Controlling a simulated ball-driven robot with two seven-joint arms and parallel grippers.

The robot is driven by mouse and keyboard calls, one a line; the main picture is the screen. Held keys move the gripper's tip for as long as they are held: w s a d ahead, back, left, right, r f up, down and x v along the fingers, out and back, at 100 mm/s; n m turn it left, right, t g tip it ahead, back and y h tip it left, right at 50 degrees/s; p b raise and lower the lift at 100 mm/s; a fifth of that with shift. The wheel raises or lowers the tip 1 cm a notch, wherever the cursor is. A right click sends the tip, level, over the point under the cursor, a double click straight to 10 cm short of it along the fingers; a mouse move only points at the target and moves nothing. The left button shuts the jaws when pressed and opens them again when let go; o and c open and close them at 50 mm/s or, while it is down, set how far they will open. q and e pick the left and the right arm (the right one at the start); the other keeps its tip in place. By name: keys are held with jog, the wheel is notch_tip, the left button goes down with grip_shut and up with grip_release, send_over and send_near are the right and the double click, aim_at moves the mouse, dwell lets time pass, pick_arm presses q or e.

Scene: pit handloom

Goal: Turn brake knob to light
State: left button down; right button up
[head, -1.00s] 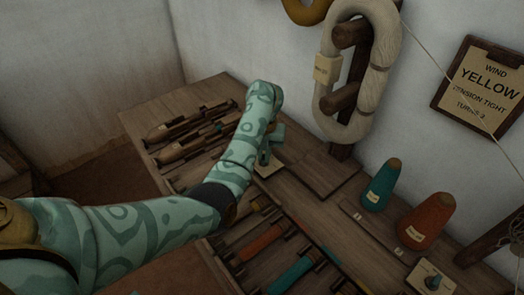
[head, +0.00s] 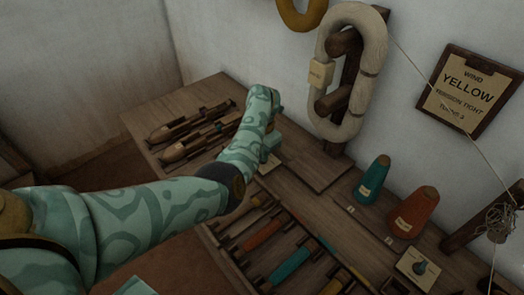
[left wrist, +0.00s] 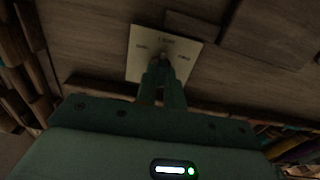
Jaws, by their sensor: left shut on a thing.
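A pale knob plate (left wrist: 148,48) with small labels around its dial lies on the wooden bench in the left wrist view. The labels are too blurred to read surely. The brake knob (left wrist: 163,57) stands at its middle, mostly hidden by my fingers. My left gripper (left wrist: 162,70) is shut on the knob from above. In the head view my left gripper (head: 268,150) is at the bench, its fingertips largely hidden by my own arm. Only a sliver of the plate (head: 270,164) shows there. I cannot tell where the knob points.
A second plate with a knob (head: 420,268) is at the right. A teal cone (head: 372,179) and an orange cone (head: 414,213) stand behind it. Shuttles (head: 195,145) and coloured bobbins (head: 264,234) lie beside my arm. A cream skein (head: 367,75) hangs near a YELLOW sign (head: 468,92).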

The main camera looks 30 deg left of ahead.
pick_arm(q)
jog(key=shift+f, duration=0.1)
pick_arm(e)
jog(key=shift+d, duration=0.15)
pick_arm(q)
jog(key=c, duration=1.5)
grip_release()
pick_arm(e)
jog(key=shift+r, duration=0.1)
